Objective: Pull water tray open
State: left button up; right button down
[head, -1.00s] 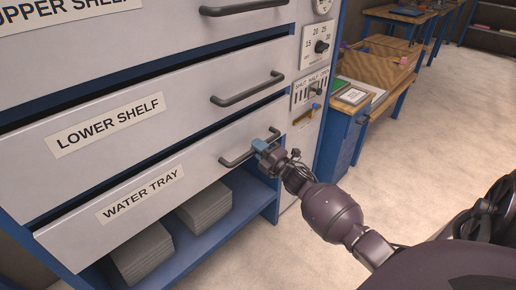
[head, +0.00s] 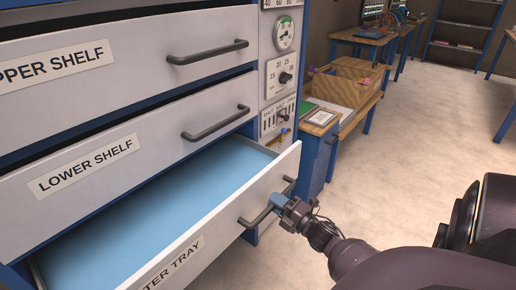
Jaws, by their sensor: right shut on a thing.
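The water tray (head: 215,232) is a white-fronted drawer at the bottom of the cabinet. It stands pulled well out, and its light blue inside (head: 150,215) shows. Its label is partly cut off by the lower edge of the view. Its dark bar handle (head: 257,216) is at the right part of the front. My right gripper (head: 279,202) is shut on this handle, near the handle's middle. My right arm reaches in from the lower right. My left gripper is not in view.
The lower shelf drawer (head: 120,140) and upper shelf drawer (head: 120,65) are above, each with a dark bar handle. A control panel (head: 279,75) with dials and switches is to their right. A wooden bench (head: 350,95) stands beyond it. The floor (head: 420,140) at right is clear.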

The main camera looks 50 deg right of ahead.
jog(key=r+p+v, duration=0.1)
jog(key=r+v, duration=0.2)
jog(key=v, duration=1.2)
jog(key=shift+s+p, duration=0.3)
jog(key=shift+s, duration=0.35)
jog(key=shift+d, duration=0.15)
jog(key=c, duration=1.1)
grip_release()
jog(key=v, duration=1.1)
